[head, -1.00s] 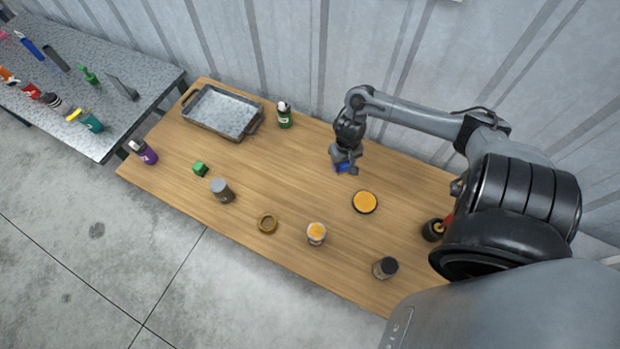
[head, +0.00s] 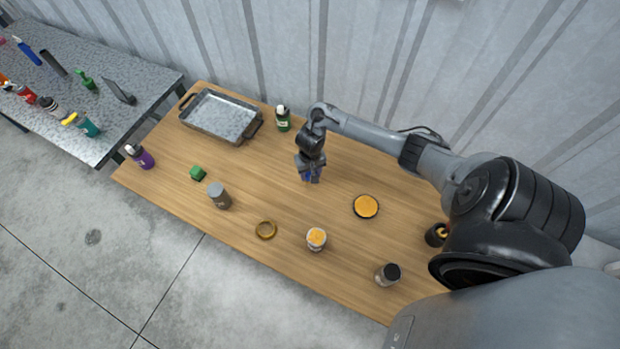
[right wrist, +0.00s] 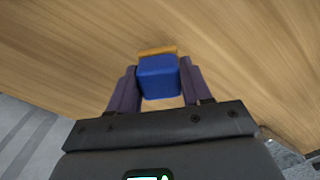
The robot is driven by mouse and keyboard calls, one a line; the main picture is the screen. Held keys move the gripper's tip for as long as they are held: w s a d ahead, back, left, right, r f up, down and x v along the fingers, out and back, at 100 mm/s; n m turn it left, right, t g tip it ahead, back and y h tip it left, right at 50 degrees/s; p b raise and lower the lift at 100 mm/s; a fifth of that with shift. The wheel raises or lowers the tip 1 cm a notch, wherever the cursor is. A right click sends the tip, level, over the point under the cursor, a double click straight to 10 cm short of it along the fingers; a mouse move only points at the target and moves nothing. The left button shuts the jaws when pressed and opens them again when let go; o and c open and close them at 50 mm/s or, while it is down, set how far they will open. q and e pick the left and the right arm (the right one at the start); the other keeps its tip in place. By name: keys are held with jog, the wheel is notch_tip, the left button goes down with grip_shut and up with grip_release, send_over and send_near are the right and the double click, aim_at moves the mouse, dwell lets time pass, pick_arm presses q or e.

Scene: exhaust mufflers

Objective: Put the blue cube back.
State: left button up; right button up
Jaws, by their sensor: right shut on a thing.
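The blue cube (head: 312,178) shows only in part in the head view, beneath my right gripper (head: 310,174) over the middle of the wooden table (head: 215,265). In the right wrist view the blue cube (right wrist: 159,78) sits between the two purplish fingers of my right gripper (right wrist: 158,90), which is shut on it. Wood grain lies beyond it. An orange strip (right wrist: 157,51) shows just past the cube, and I cannot tell what it belongs to. My left gripper is not in view.
Around it stand a metal tray (head: 184,115), green bottle (head: 283,122), green cube (head: 197,173), grey-lidded jar (head: 219,196), brass ring (head: 265,230), orange-topped jar (head: 316,240), orange disc (head: 366,206), dark-lidded jar (head: 387,274) and purple bottle (head: 142,157). A grey side table (head: 150,90) stands left.

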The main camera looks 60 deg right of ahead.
jog(key=shift+f+b, duration=0.65)
jog(key=shift+f, duration=1.35)
jog(key=shift+f, duration=0.15)
jog(key=o, duration=1)
